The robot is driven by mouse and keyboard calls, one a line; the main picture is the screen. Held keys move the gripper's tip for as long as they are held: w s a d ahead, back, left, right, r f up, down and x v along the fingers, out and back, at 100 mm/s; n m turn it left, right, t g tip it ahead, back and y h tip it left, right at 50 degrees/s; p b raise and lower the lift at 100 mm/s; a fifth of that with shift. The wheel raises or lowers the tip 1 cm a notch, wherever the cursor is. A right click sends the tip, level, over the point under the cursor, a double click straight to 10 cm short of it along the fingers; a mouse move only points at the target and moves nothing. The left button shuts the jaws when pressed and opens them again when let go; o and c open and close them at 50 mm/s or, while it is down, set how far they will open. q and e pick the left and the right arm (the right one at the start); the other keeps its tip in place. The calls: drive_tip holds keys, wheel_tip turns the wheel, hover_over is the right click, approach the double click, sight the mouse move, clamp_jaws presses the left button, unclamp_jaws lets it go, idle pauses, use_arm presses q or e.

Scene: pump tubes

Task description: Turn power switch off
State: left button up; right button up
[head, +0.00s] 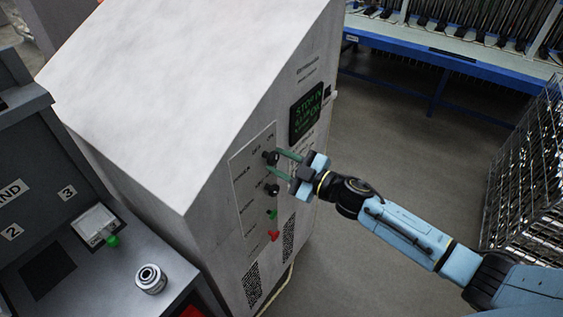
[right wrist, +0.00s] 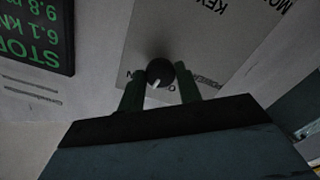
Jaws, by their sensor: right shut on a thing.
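The upper black rotary switch (head: 271,157) is on the front panel of the grey cabinet, with small lettering around it. My right gripper (head: 277,164) reaches in from the right, its two green fingers at this switch. In the right wrist view the round black knob (right wrist: 160,72) with a white pointer mark sits between the fingers of my right gripper (right wrist: 160,90), which is shut on it. The nearby lettering is partly hidden, so I cannot read the switch position. My left gripper is not in view.
A second black knob (head: 272,189), a green button (head: 271,214) and a red button (head: 274,236) sit below on the cabinet (head: 190,110). A display (head: 306,112) with green text is above. A wire rack (head: 525,170) stands right; open floor lies between.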

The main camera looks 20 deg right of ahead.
drive_tip(key=n, duration=0.5)
drive_tip(key=shift+n+b, duration=0.3)
drive_tip(key=shift+b, duration=0.1)
drive_tip(key=n+b, duration=0.1)
drive_tip(key=n, duration=0.4)
drive_tip(key=shift+r+n, duration=0.1)
drive_tip(key=shift+n, duration=0.2)
drive_tip(key=o, duration=1)
drive_tip(key=shift+d, duration=0.1)
drive_tip(key=b+v, duration=0.2)
drive_tip(key=v, duration=1.1)
drive_tip(key=shift+s+d, duration=0.1)
